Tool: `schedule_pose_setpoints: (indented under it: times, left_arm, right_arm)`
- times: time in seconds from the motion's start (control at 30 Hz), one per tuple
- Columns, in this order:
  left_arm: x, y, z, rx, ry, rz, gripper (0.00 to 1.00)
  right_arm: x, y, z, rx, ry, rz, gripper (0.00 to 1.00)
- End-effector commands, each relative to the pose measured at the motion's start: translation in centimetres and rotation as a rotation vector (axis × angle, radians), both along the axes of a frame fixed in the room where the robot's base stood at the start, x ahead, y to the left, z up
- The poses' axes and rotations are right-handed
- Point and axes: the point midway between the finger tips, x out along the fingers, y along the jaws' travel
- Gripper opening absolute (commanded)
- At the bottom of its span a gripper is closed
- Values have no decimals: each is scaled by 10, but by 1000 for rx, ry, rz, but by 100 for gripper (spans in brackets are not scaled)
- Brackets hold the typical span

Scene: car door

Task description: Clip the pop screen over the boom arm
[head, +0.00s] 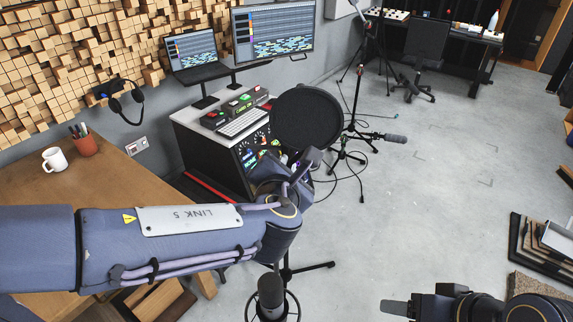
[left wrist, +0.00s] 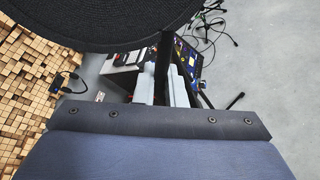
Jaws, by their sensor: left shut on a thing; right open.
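The pop screen (head: 307,118) is a round black mesh disc, held up in front of the rack in the head view. It fills the top left of the left wrist view (left wrist: 95,25), with its dark stem (left wrist: 164,55) running down between the pale fingers. My left gripper (left wrist: 162,85) is shut on that stem; in the head view my wrist mostly hides it. A dark microphone (head: 270,291) in a ring mount stands at the bottom centre of the head view, apart from the screen. I cannot clearly make out its boom arm. My right gripper (head: 397,307) is open at the lower right.
A wooden desk (head: 115,185) with a white mug (head: 54,159) and a pen pot (head: 84,144) is at left. The equipment rack (head: 215,140) carries a keyboard and screens. Another microphone stand (head: 353,125) and cables stand behind.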

Motion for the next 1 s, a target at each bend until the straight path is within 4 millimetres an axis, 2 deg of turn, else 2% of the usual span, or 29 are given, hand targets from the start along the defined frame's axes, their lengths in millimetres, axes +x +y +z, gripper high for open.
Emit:
schedule_pose_setpoints:
  times: [0.1,0.4,1.0]
  left_arm:
    - [0,0,-16,0,-1,1,0]
    - [0,0,-41,0,-1,1,0]
    - [0,0,-43,0,-1,0,0]
  right_arm:
    - [0,0,-15,0,0,0,62]
    - [0,0,-37,0,0,0,62]
    - [0,0,-39,0,0,0,62]
